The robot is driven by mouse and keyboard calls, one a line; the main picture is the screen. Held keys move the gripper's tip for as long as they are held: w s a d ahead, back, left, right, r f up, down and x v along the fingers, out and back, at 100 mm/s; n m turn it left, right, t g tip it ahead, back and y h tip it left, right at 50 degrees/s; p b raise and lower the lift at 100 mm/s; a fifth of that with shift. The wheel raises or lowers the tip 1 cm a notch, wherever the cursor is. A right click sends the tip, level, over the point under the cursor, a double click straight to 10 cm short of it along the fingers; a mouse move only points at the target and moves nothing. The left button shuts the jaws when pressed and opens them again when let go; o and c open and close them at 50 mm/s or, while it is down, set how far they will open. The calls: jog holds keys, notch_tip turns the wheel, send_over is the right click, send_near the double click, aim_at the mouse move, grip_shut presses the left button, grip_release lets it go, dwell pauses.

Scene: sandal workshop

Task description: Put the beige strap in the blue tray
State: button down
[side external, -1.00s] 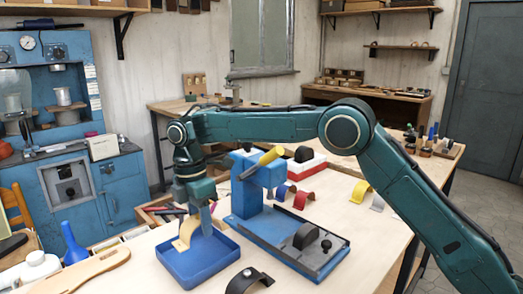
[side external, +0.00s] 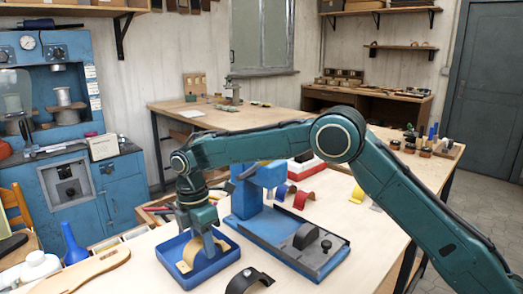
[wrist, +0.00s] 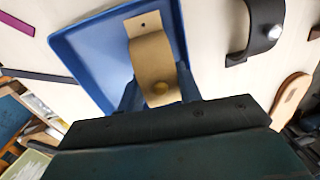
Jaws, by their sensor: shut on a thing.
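The beige strap (side external: 190,252) is a curved band, and it also shows in the wrist view (wrist: 148,50) with a small hole at its end and a brass-coloured stud. My gripper (side external: 207,250) is shut on the strap and points down into the blue tray (side external: 186,282). The strap is within the tray's walls in the side view. In the wrist view the blue tray (wrist: 88,52) lies behind the strap. I cannot tell whether the strap touches the tray floor.
A black strap (side external: 248,280) lies just right of the tray. A blue press with a long base (side external: 285,245) stands behind it to the right. A red strap (side external: 302,200) lies beyond. A blue bottle (side external: 73,243) and a wooden paddle (side external: 92,268) are at left.

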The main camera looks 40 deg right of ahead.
aim_at(200, 238)
jog(key=shift+f, duration=0.85)
jog(key=shift+f, duration=0.15)
jog(key=c, duration=0.9)
grip_release()
jog(key=shift+c, duration=0.2)
jog(key=shift+w+a+r, duration=0.1)
jog(key=shift+w+r, duration=0.05)
jog(key=shift+r, duration=1.15)
jog(key=shift+w+d+r, duration=0.1)
jog(key=shift+w+r, duration=0.05)
jog(key=shift+r, duration=1.1)
jog(key=shift+w+a+r, duration=0.1)
jog(key=shift+w+r, duration=0.05)
jog(key=shift+r, duration=1.15)
